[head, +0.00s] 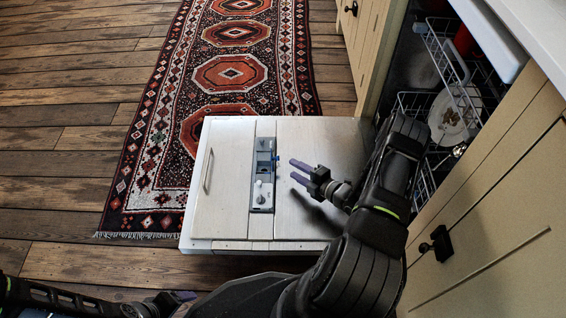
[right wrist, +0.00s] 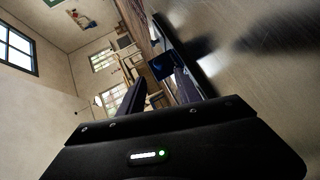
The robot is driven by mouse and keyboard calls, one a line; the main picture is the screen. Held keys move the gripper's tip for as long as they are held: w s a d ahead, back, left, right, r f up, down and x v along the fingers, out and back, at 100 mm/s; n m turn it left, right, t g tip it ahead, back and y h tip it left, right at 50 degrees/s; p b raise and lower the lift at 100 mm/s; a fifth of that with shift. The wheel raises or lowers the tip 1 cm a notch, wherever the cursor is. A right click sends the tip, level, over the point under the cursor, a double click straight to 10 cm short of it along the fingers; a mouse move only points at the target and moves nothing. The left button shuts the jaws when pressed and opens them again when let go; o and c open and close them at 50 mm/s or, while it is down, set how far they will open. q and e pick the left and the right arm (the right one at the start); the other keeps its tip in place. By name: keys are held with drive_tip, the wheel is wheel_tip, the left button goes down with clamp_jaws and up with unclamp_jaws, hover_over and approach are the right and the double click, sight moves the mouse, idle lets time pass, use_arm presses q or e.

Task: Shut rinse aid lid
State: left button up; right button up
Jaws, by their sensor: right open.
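The dishwasher door (head: 225,215) lies open and flat, with a grey dispenser panel (head: 263,198) set in it. A small blue flap, seemingly the rinse aid lid (head: 276,157), stands raised at the panel's right edge. In the right wrist view the blue lid (right wrist: 161,66) shows ahead, between the fingertips. My right gripper (head: 293,169) is open and empty, just right of the lid and low over the door, fingers pointing left. I see a gap between fingers and lid. My left gripper (head: 184,296) is at the bottom edge, partly hidden; its jaws are unclear.
The dishwasher tub with a wire rack (head: 440,103) and a plate (head: 452,118) is at the right. Cream cabinet fronts (head: 500,215) flank it. A patterned rug (head: 235,75) and wooden floor lie beyond the door. The door's left part, with a handle (head: 208,170), is clear.

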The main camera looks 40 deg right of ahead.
drive_tip(key=shift+s+d+r+n, duration=0.1)
drive_tip(key=shift+s+d+n, duration=0.1)
drive_tip(key=shift+d+n, duration=0.2)
drive_tip(key=shift+a, duration=0.1)
drive_tip(key=b+x, duration=0.2)
drive_tip(key=x, duration=0.5)
drive_tip(key=shift+w+b, duration=0.1)
drive_tip(key=shift+b, duration=0.25)
drive_tip(key=shift+w, duration=0.3)
drive_tip(key=shift+c, duration=0.4)
clamp_jaws()
